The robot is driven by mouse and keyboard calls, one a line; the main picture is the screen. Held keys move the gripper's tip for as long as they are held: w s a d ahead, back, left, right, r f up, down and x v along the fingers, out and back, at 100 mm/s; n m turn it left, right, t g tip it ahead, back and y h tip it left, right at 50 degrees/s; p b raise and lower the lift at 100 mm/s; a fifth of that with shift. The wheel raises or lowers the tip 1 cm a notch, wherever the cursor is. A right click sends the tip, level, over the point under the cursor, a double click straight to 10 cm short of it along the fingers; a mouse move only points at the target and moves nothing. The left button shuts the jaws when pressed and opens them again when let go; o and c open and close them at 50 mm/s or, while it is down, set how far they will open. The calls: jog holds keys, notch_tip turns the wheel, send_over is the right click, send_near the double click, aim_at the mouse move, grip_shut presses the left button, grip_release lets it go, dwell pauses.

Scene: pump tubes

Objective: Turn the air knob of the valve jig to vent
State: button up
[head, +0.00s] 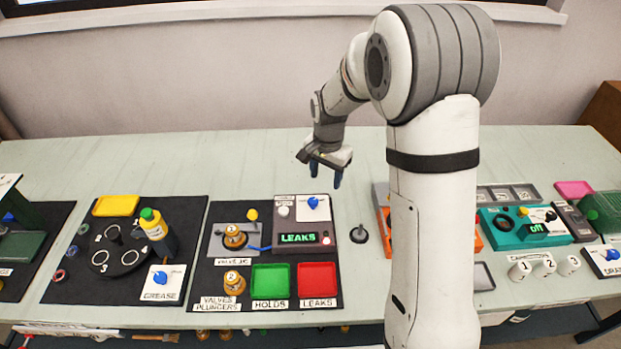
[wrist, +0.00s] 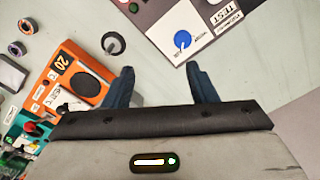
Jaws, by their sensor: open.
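The valve jig's box (head: 298,258) has a lit green display reading LEAKS. A blue air knob (head: 313,202) sits on its upper right face, and the knob also shows in the wrist view (wrist: 182,39) with a white pointer mark. The small lettering around it is too fine to read surely. A brass valve (head: 234,238) sits on the grey jig plate left of the box. My gripper (head: 322,182) is open and empty, above and behind the knob in the head view. In the wrist view its fingers (wrist: 162,82) are apart, with the knob beyond them, not between them.
Green (head: 271,281) and red (head: 317,280) trays lie in front of the box. A dark upright peg on a round base (head: 359,234) stands right of the jig mat, beside an orange device (wrist: 75,85). Bare bench lies behind the box.

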jog(key=m+p, duration=0.1)
jog(key=m, duration=0.1)
send_over(313, 200)
notch_tip(313, 200, down, 5)
jog(key=shift+s+r, duration=0.1)
notch_tip(313, 200, down, 8)
jog(key=shift+p, duration=1)
jog(key=c, duration=0.9)
jog(key=shift+a, duration=0.15)
jog(key=shift+c, duration=0.3)
